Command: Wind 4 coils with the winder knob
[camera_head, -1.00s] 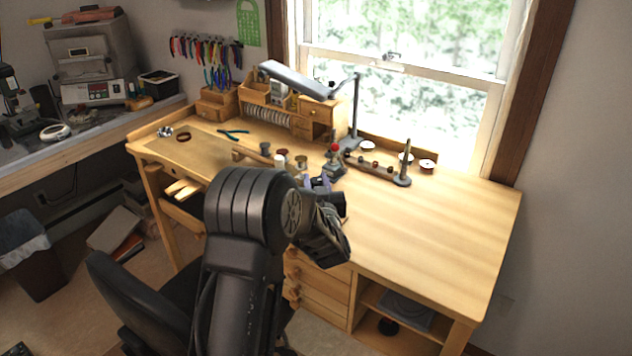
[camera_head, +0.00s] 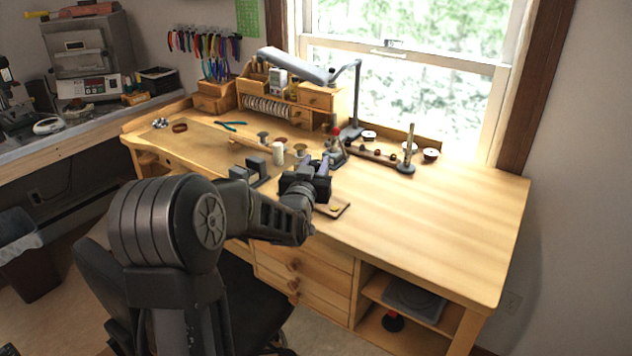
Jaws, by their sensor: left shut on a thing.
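My left gripper (camera_head: 325,166) is above the front middle of the wooden bench, its wrist low over the bench top. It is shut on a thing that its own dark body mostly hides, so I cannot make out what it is. A small dark device with upright blocks (camera_head: 252,172) stands to its left. A grey stand with a red ball on top (camera_head: 337,131) is just beyond the fingertips. I cannot tell which of these carries the winder knob, and I see no clear coils. My right gripper is not in view.
A small board with a yellow spot (camera_head: 333,208) lies at the bench's front edge. Spools (camera_head: 300,150) and a pale cylinder (camera_head: 278,153) stand behind the gripper. A bar with a post (camera_head: 409,150) and a lamp (camera_head: 295,66) are farther back. The right bench top is clear.

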